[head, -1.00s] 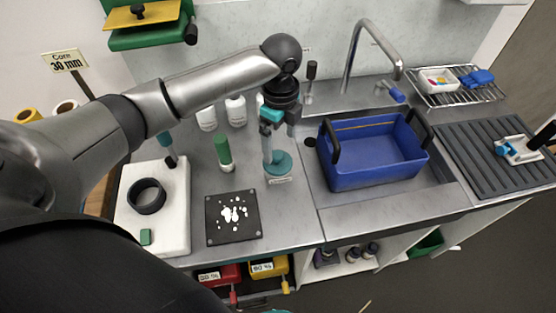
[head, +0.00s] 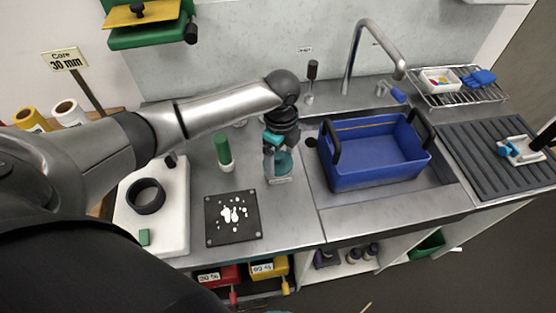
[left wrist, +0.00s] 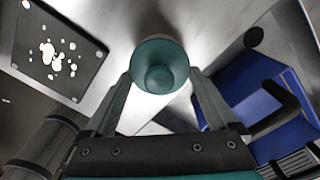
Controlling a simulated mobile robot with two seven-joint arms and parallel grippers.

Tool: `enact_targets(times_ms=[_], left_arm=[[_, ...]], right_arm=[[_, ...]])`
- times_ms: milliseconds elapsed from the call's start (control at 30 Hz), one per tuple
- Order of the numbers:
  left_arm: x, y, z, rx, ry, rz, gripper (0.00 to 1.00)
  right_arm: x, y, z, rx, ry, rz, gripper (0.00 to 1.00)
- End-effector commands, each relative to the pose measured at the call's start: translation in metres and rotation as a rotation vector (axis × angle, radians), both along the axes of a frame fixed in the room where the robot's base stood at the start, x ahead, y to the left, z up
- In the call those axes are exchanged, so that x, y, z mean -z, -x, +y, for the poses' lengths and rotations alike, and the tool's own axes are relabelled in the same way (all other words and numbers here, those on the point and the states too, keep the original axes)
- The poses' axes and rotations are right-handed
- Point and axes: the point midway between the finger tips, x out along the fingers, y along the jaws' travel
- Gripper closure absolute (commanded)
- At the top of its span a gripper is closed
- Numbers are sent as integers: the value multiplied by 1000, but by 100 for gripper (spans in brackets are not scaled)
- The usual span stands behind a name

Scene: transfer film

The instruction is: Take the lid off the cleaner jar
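The cleaner jar is a clear-looking jar with a teal lid (head: 284,163), standing on the steel counter left of the sink. The lid flares like a shallow cone with a round knob in its middle, as the left wrist view (left wrist: 160,55) shows from above. My left gripper (head: 271,172) points down at the jar and partly hides it in the head view. In the left wrist view its two fingers (left wrist: 166,82) stand apart on either side of the lid's knob, open; contact with the lid cannot be told. My right gripper is not in view.
A blue tub (head: 372,178) with black handles sits in the sink to the right. A green-capped bottle (head: 224,152) stands left of the jar, behind a black spotted plate (head: 218,234). A white board (head: 176,225) with a black ring lies farther left. The tall tap (head: 372,40) rises behind.

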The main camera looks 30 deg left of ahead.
Motion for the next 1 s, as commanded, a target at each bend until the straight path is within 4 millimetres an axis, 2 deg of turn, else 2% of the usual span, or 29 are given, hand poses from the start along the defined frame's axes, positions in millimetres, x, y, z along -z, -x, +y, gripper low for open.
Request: enact_targets(times_ms=[67, 433, 767, 867, 1000], left_arm=[[0, 0, 0, 0, 0, 1, 20], [-1, 0, 0, 0, 0, 0, 61], [-5, -1, 0, 0, 1, -1, 62], [-13, -1, 0, 0, 1, -2, 62], [-35, -1, 1, 0, 1, -4, 62]], right_arm=[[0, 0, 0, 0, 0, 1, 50], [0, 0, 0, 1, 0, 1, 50], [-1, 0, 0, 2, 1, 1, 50], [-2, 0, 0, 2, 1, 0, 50], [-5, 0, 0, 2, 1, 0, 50]])
